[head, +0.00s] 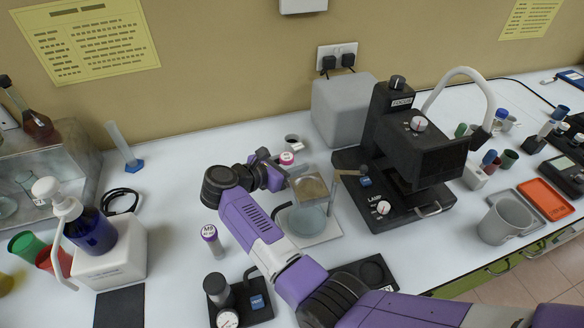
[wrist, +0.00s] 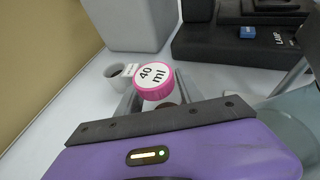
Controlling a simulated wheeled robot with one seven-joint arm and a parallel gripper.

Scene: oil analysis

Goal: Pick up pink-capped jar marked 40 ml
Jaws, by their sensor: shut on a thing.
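The pink-capped jar (wrist: 153,79) shows in the wrist view with "40 ml" on its white lid top. It stands between the two fingers of my gripper (wrist: 160,97), which is shut on it. In the head view the jar's pink and white cap (head: 287,158) shows just beyond the gripper. My gripper hides most of the jar's body, and I cannot tell whether its base touches the table.
A white cup (wrist: 120,77) stands just left of the jar in the wrist view. A grey block (head: 343,108) and a black lamp instrument (head: 405,150) stand behind and right. Another capped jar (head: 211,238) stands nearer.

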